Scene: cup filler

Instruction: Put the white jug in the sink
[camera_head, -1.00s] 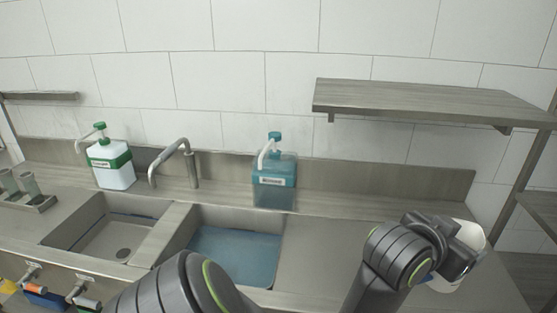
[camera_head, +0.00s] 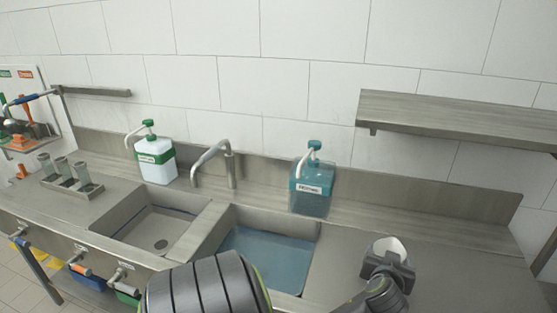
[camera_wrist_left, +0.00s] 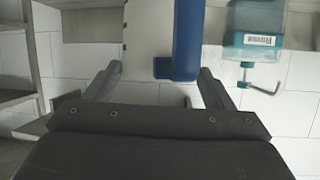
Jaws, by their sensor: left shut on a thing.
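The white jug (camera_head: 389,246) is in my left gripper (camera_head: 388,268), over the counter to the right of the sink; my gripper and wrist hide much of it in the head view. In the left wrist view the white jug (camera_wrist_left: 146,40) with its blue handle (camera_wrist_left: 187,40) sits between the fingers of my left gripper (camera_wrist_left: 158,72), which is shut on it. The sink has a left basin (camera_head: 140,235) with a drain and a right basin (camera_head: 228,228) holding blue liquid. My right gripper is not seen.
A teal pump bottle (camera_head: 312,185) stands behind the right basin. A green and white pump bottle (camera_head: 156,160) and a tap (camera_head: 231,165) stand behind the sink. A shelf (camera_head: 450,118) hangs above the right counter, which has clear room. A rack of glasses (camera_head: 72,183) is at left.

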